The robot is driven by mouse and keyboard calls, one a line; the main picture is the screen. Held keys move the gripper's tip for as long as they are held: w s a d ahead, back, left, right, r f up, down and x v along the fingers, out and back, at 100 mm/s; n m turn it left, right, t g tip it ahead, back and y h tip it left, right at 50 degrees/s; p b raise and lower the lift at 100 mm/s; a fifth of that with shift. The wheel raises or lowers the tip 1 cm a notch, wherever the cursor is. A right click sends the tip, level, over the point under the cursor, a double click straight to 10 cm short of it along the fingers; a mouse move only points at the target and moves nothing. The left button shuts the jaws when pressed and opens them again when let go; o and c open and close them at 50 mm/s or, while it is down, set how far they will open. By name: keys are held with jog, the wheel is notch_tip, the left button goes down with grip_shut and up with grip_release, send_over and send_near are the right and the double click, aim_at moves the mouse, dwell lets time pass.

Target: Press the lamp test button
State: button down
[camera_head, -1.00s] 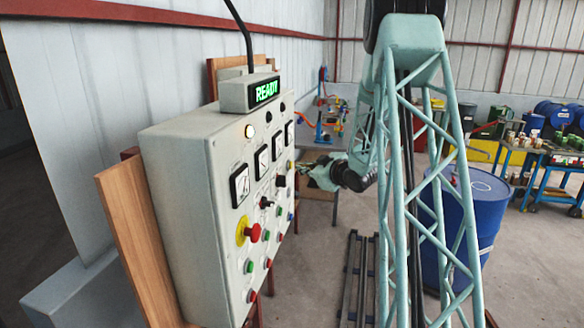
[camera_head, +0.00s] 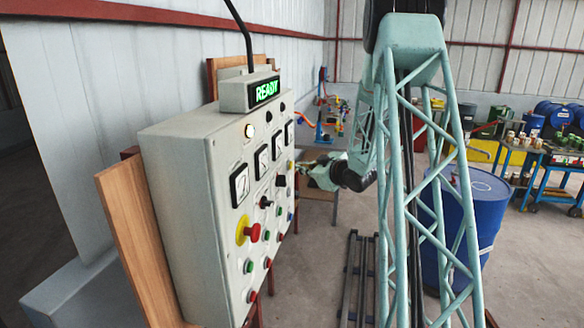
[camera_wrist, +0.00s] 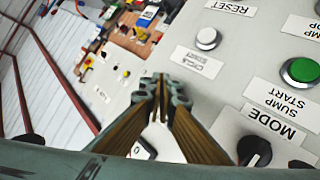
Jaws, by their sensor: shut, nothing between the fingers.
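The grey control panel (camera_head: 200,230) carries buttons, knobs and gauges on its front. In the wrist view, the panel (camera_wrist: 225,95) appears upside down. A white button (camera_wrist: 207,38) sits above and right of my fingertips, beside a small white label (camera_wrist: 196,62) too blurred to read. I cannot tell for sure which button is the lamp test. My gripper (camera_wrist: 161,88) is shut and empty, its tips in front of the panel face; contact cannot be judged. In the head view, my gripper (camera_head: 304,165) is small, near the panel's far edge.
A green button (camera_wrist: 302,70) labelled SUMP START and a black MODE knob (camera_wrist: 254,151) lie right of my gripper. A red emergency button (camera_head: 253,232) protrudes from the panel's near part. A lit READY display (camera_head: 266,91) stands on top. A blue drum (camera_head: 475,215) stands right.

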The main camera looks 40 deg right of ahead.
jog(key=shift+w+a+b, duration=0.55)
jog(key=shift+w, duration=0.1)
dwell(1.5)
jog(key=shift+s+d, duration=0.1)
dwell(0.3)
jog(key=shift+s+d, duration=0.45)
jog(key=shift+s, duration=0.15)
jog(key=shift+s+d, duration=0.15)
jog(key=s+d, duration=0.1)
jog(key=s+d+b, duration=0.1)
jog(key=s+d, duration=0.1)
jog(key=shift+s, duration=0.3)
dwell(0.7)
jog(key=shift+a, duration=0.15)
dwell(0.8)
